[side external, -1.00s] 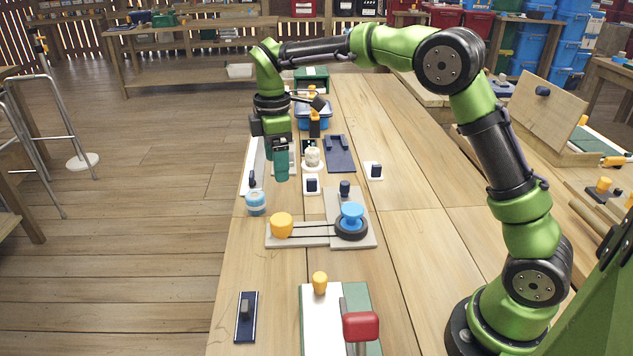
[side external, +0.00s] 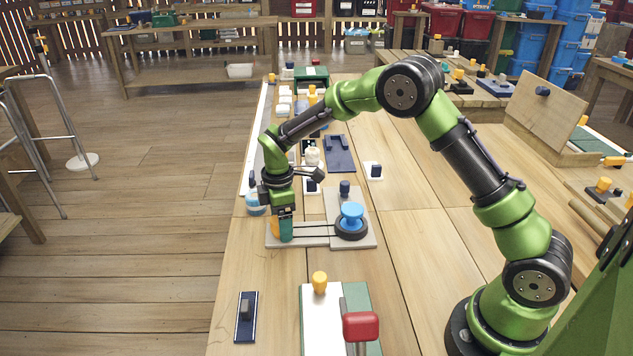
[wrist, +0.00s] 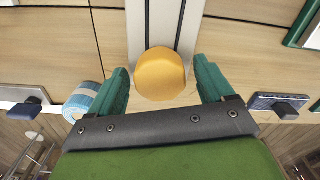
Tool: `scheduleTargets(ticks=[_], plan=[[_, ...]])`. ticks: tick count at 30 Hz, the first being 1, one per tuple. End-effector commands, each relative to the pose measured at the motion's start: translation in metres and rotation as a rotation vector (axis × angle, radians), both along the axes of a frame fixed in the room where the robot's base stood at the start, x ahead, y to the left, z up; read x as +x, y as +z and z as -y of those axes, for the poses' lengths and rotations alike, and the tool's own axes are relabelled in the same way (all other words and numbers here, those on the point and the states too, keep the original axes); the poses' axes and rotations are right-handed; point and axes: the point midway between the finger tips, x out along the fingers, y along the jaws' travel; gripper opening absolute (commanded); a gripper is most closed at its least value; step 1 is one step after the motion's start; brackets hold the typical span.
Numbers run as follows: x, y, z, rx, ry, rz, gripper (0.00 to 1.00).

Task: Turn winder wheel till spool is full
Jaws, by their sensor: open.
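The winder is a grey board (side external: 318,240) on the table. A yellow round piece (wrist: 161,75) sits at its left end, and a black wheel (side external: 351,232) with a blue knob (side external: 352,212) at its right end. Two dark lines run between the two ends. I cannot tell how full any spool is. My gripper (side external: 283,236) is open and points down at the yellow piece, which it mostly hides in the side view. In the wrist view the yellow piece lies between the two green fingers, with a gap on each side.
A light blue and white roll (side external: 254,203) stands just behind my gripper at the table's left edge. A dark block with a post (side external: 345,190) is behind the wheel. A yellow knob (side external: 320,283) and a red handle (side external: 361,327) are in front.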

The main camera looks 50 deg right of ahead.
Motion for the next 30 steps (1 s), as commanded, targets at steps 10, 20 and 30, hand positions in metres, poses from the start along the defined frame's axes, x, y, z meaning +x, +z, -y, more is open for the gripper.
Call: scheduleTargets(ticks=[10, 20, 30], plan=[[-0.0003, -0.0033, -0.0002, 0.0, 0.0, -0.001, 0.78], [-0.0002, -0.0029, -0.0001, 0.0, 0.0, 0.0, 0.27], [-0.0001, -0.0025, -0.0002, 0.0, -0.047, 0.0, 0.26]])
